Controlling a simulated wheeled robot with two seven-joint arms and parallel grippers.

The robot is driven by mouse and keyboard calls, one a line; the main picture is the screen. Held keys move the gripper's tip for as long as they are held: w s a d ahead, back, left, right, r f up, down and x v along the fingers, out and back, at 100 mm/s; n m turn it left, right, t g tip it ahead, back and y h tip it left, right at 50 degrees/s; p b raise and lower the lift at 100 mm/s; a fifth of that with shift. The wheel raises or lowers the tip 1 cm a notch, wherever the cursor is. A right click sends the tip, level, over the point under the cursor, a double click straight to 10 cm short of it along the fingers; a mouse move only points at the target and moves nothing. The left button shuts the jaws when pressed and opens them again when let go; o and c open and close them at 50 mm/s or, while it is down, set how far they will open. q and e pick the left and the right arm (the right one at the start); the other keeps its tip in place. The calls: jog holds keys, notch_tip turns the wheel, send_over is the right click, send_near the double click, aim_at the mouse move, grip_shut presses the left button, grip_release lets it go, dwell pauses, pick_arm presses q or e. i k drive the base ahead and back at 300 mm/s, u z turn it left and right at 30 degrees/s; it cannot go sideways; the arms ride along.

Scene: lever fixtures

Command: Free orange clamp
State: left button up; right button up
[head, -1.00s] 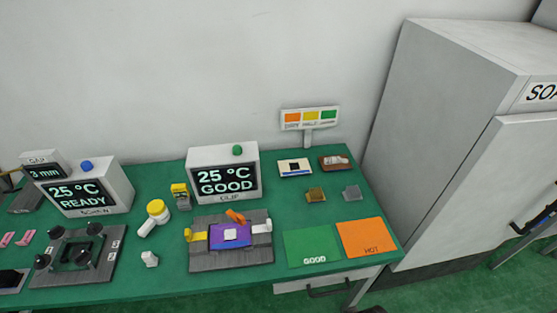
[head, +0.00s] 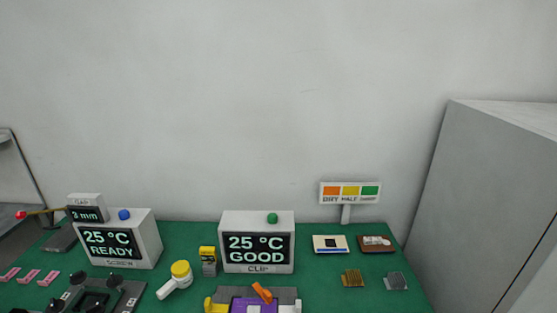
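The orange clamp (head: 262,292) is a small lever at the back of the clip fixture, tilted up toward the left. It stands over the purple part (head: 246,306), which the bottom edge of the picture cuts off. A yellow clamp (head: 216,305) is at the fixture's left and a white one (head: 297,308) at its right, both partly cut off. The grey fixture base (head: 285,294) shows behind them. The display box labelled CLIP (head: 257,243) reads 25 °C GOOD and has a green button (head: 272,218). Neither gripper is in view.
A second display (head: 118,240) reads READY, with a dark fixture (head: 98,296) before it. Small parts lie at the right. A grey cabinet (head: 490,190) stands beyond the table.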

aim_at(266, 295)
jog(key=k, duration=1.35)
jog(key=z, duration=0.4)
jog(key=i, duration=0.5)
jog(key=z, duration=0.55)
jog(key=i, duration=0.9)
jog(key=u, duration=0.25)
